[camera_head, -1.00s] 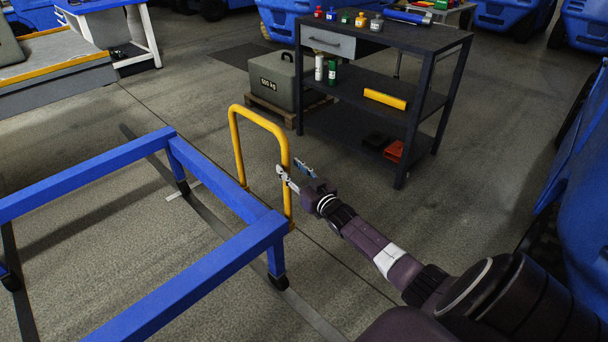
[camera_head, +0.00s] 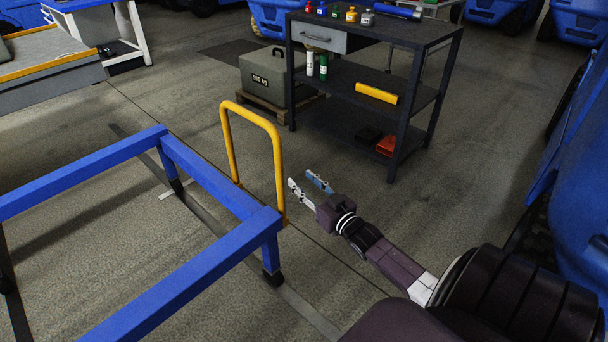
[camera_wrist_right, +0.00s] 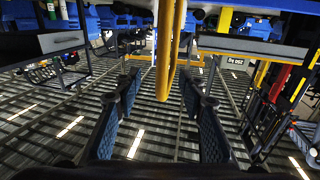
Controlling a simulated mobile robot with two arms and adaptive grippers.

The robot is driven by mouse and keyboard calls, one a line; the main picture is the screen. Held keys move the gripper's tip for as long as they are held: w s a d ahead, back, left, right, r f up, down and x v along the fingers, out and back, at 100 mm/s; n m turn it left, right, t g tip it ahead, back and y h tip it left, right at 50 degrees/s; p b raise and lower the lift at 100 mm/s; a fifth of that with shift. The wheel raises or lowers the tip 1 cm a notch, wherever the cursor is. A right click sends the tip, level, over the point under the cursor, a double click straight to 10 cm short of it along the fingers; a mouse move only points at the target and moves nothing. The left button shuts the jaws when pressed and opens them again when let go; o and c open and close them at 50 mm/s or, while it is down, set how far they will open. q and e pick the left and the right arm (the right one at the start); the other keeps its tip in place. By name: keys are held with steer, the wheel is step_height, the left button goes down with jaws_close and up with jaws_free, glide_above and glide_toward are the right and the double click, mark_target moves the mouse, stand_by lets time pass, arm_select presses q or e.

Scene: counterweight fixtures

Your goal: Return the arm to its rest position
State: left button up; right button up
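My right gripper (camera_head: 306,184) is open and empty, to the right of the yellow handle (camera_head: 276,146) and apart from it in the head view. The handle is an upright hoop at the corner of the blue frame (camera_head: 195,268). In the right wrist view my right gripper's fingers (camera_wrist_right: 160,112) are spread apart with nothing between them at their tips. The yellow handle (camera_wrist_right: 166,60) stands ahead of them. My left gripper is in neither view.
A dark shelf cart (camera_head: 410,100) stands behind the gripper with small bottles on top. A blue vehicle (camera_head: 575,175) borders the right side. Bare floor lies between cart and frame.

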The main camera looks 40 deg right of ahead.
stand_by(0.3)
